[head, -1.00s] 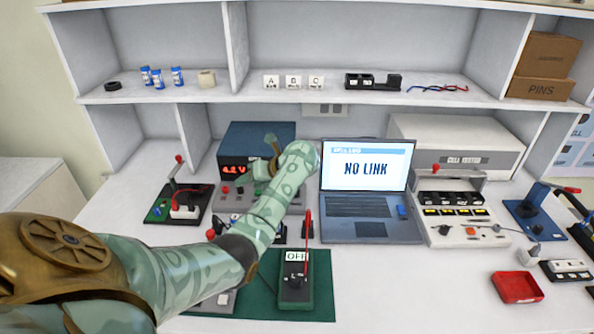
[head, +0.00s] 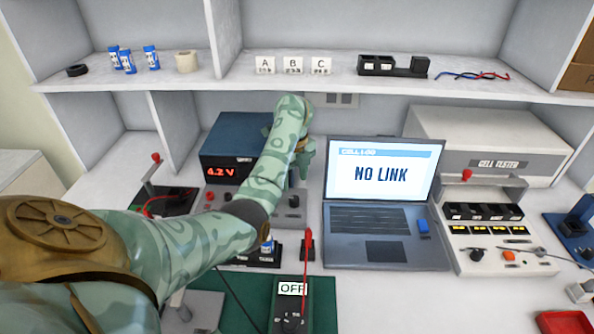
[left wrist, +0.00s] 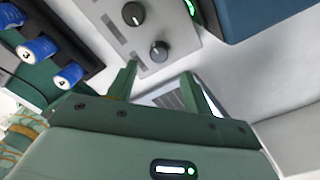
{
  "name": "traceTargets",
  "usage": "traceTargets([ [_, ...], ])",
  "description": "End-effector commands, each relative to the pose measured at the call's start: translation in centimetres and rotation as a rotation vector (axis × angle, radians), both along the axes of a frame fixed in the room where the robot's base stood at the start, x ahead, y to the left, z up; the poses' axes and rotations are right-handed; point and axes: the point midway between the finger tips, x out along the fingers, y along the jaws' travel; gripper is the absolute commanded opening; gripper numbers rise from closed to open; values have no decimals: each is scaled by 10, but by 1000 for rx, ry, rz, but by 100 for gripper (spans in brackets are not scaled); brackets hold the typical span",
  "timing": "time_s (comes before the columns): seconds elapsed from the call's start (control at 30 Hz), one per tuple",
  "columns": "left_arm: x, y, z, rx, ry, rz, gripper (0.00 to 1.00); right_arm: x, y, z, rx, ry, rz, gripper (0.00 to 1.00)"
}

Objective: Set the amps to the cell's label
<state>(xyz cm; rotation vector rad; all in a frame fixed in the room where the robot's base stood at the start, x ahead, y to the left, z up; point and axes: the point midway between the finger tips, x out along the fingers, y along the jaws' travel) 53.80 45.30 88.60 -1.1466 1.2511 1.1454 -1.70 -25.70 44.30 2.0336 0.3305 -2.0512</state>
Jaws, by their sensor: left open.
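The blue supply (head: 226,150) reads 4.2 V in red. A grey panel in front of it carries dark knobs, one of them seen right of my forearm (head: 294,200). My left gripper (head: 303,165) is over the panel's right end, partly hidden by my arm. In the left wrist view, the open, empty gripper (left wrist: 158,75) has one knob (left wrist: 159,52) just beyond the gap between its fingers and another knob (left wrist: 133,14) farther off. Blue cells (left wrist: 54,60) marked 3 and 4 sit in a black holder. No amps value is legible. My right gripper is not in view.
The laptop (head: 375,190) right of my left gripper shows NO LINK. A black switch box (head: 290,318) marked OFF stands on the green mat (head: 255,290). The cell tester (head: 488,150) stands at right. The shelf edge (head: 290,85) runs above my arm.

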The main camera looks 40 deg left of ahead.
Motion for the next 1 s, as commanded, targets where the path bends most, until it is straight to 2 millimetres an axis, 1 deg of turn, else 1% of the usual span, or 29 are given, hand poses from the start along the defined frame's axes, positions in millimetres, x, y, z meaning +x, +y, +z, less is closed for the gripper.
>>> traceTargets([
  [0.03, -1, 0, -21, 1, 7, 0, 50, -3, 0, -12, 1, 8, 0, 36],
  [0.1, 0, 0, -36, 1, 6, 0, 50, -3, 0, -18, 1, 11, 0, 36],
  [0.2, 0, 0, -52, 1, 4, 0, 50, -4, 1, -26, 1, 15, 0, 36],
  [0.3, 0, 0, -62, 0, 3, 0, 50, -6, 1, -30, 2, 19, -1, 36],
  [0.43, 0, 0, -68, 1, 1, 1, 50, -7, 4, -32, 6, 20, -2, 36],
  [0.7, 0, 0, -68, 1, -1, 1, 50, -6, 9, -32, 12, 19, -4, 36],
  [0.73, 0, 0, -68, 1, -1, 1, 45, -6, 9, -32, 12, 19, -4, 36],
  [0.77, 0, 0, -68, 1, -1, 1, 36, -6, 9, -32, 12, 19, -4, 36],
  [0.8, 0, 0, -68, 1, -1, 1, 25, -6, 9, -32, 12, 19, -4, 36],
  [0.87, 0, 0, -68, 1, -1, 0, 9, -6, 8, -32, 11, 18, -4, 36],
  [0.9, 0, 0, -68, 1, -1, 0, 6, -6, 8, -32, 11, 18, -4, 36],
  [1.0, 0, 0, -68, 1, -1, 0, 6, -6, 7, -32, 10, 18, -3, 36],
])
